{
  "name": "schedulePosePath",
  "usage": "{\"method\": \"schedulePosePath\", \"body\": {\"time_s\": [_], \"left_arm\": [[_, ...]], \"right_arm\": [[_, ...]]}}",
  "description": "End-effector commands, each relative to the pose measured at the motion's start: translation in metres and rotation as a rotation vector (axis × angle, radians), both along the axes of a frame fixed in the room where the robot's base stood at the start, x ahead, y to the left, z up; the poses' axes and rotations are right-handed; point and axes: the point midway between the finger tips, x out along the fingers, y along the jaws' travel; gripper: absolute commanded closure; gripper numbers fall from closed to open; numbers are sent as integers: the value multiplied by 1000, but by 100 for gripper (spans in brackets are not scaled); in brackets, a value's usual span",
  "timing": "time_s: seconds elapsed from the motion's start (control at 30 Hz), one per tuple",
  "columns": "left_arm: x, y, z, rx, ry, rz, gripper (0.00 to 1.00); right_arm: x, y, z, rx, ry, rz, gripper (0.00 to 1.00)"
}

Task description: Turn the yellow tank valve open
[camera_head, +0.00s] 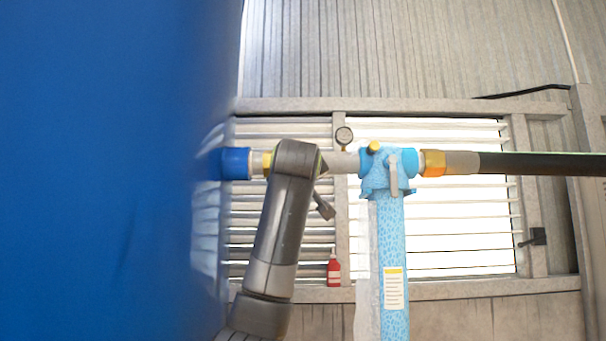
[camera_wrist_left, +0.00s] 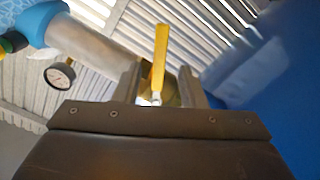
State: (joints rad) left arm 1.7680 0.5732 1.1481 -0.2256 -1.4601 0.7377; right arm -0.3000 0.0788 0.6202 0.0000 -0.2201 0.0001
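The yellow valve handle (camera_wrist_left: 161,52) shows in the left wrist view as a thin upright lever in front of a pale pipe. My left gripper (camera_wrist_left: 160,70) has its two fingers apart, one on each side of the handle's lower part. I see gaps between the handle and both fingers. In the head view my left arm reaches up to the pipe, and its wrist hides the handle and the fingers. A brass-coloured fitting (camera_head: 267,163) shows just left of the wrist. My right gripper is not in view.
The big blue tank (camera_head: 100,170) fills the left side. A light-blue filter housing (camera_head: 392,240) hangs right of my arm, with a pressure gauge (camera_head: 344,136) beside its top. A black hose (camera_head: 540,164) runs right. A red bottle (camera_head: 334,270) stands on the window ledge behind.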

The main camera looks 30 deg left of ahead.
Motion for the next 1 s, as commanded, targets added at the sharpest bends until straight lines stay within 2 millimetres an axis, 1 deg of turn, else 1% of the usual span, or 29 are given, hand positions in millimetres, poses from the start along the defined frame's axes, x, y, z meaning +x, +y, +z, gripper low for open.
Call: {"method": "schedulePosePath", "body": {"time_s": [0.03,0.2,0.3,0.5,0.8,0.83,0.87,1.0], "left_arm": [[8,5,4,-1,5,2,63],[30,18,4,-1,3,1,63],[39,24,3,1,3,1,63],[50,30,1,-1,1,0,63],[51,31,-1,0,0,0,63],[51,31,0,0,0,0,64],[51,31,0,0,0,0,68],[51,31,0,0,0,0,86]], "right_arm": [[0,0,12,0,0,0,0],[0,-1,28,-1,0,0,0],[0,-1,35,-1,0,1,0],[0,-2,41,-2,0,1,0],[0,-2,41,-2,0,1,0],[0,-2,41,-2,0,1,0],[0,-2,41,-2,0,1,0],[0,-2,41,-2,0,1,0]]}}
